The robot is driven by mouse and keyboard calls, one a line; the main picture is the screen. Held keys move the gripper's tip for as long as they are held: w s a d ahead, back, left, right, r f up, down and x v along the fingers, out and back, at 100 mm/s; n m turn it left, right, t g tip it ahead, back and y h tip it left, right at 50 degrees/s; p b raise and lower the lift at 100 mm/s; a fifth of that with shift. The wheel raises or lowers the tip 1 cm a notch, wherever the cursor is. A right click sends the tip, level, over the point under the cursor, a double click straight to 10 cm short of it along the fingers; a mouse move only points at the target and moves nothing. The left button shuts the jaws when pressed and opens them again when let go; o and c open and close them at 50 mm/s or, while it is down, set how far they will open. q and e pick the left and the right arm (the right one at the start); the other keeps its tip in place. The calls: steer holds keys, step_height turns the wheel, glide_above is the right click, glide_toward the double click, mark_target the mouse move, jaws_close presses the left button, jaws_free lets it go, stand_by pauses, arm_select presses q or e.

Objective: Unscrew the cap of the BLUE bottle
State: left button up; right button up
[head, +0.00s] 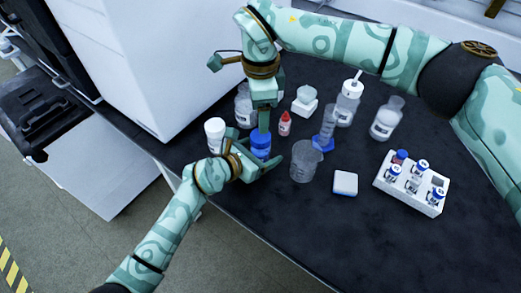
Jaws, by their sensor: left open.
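The blue bottle (261,143) stands on the dark bench left of centre, and only its blue upper part shows clearly. My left gripper (257,160) comes in low from the front left. Its jaws are open, with the fingers at the bottle's near side; contact cannot be told. My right gripper (264,122) points straight down from above, its fingertips at the bottle's top. It is seen edge-on, so whether it is shut on the cap cannot be told. The lower bottle is partly hidden by the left gripper.
A white bottle (215,130) stands close left, a red-capped dropper bottle (285,125) close right. A clear beaker (305,162) and a blue-based cylinder (325,135) stand further right. A vial rack (423,205) is at right. The front right bench (350,240) is free.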

mark_target(261, 138)
arm_select(q)
steer(key=c, duration=1.4)
jaws_close()
arm_select(e)
steer(key=shift+c, duration=1)
steer(key=m, duration=1.2)
steer(key=shift+a+m, duration=0.1)
steer(key=shift+m, duration=0.2)
steer(key=m, duration=0.6)
steer(key=shift+m, duration=0.3)
steer(key=m, duration=0.9)
steer(key=shift+m, duration=0.3)
steer(key=m, duration=1.1)
steer(key=shift+m, duration=0.3)
steer(key=m, duration=0.4)
steer(key=shift+f+m, duration=0.3)
step_height(261, 138, down, 8)
steer(key=shift+r, duration=0.25)
